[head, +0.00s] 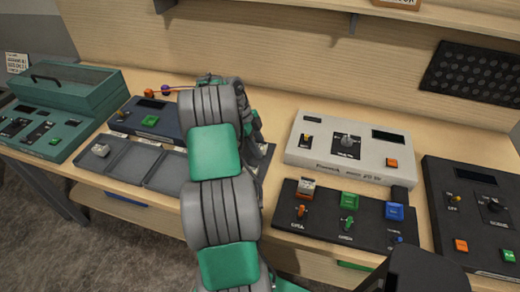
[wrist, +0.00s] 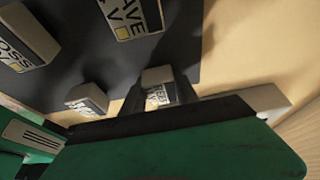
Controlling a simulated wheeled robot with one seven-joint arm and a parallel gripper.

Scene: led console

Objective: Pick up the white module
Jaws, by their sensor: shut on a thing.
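In the wrist view, a pale whitish module (wrist: 157,76) with a printed label sits between the dark fingers of my gripper (wrist: 160,97). My gripper is shut on it. The lower part of the module is hidden by my gripper's body. I cannot tell whether it is lifted clear of the dark surface (wrist: 95,50) behind it. A small whitish module (head: 101,150) sits in the left compartment of the grey tray (head: 132,162).
In the wrist view, other pale labelled blocks (wrist: 27,38) (wrist: 87,99) (wrist: 136,17) stand close to my gripper. In the head view a white console (head: 350,170), a black switch panel (head: 325,235), a dark console (head: 470,225) and a teal case (head: 75,90) crowd the wooden bench.

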